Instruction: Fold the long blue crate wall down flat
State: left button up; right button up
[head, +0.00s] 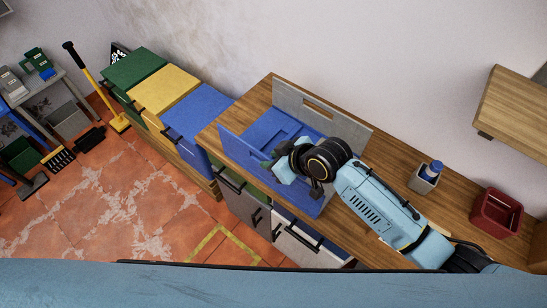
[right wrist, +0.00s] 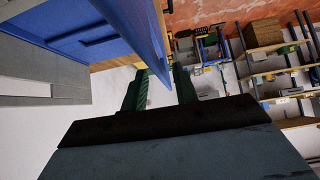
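The crate stands on the wooden counter with its long blue wall (head: 240,149) upright along the near left side. The wall also shows in the right wrist view (right wrist: 135,30), its edge reaching down near the fingertips. My right gripper (head: 268,163) is over the crate, close to the top edge of that wall. In the right wrist view its green fingers (right wrist: 161,82) are apart. I cannot tell whether the wall's edge lies between them or beyond them. The arm hides part of the crate's inside and right end. My left gripper is not in view.
The crate's grey long wall (head: 325,112) stands upright at the back. On the counter (head: 395,175) to the right are a blue-capped bottle in a grey holder (head: 426,177) and a red bin (head: 496,214). A wooden shelf (head: 515,105) hangs above.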

grip_shut()
jog(key=shift+w, duration=0.1)
dwell(0.3)
jog(key=w+d+f+m+g+y+b, duration=0.2)
jog(key=w+d+g+y+b, duration=0.1)
jog(key=w+b, duration=0.3)
jog(key=shift+d+f+b, duration=0.25)
jog(key=shift+d+b, duration=0.6)
jog(key=shift+b, duration=0.35)
jog(key=shift+w, duration=0.1)
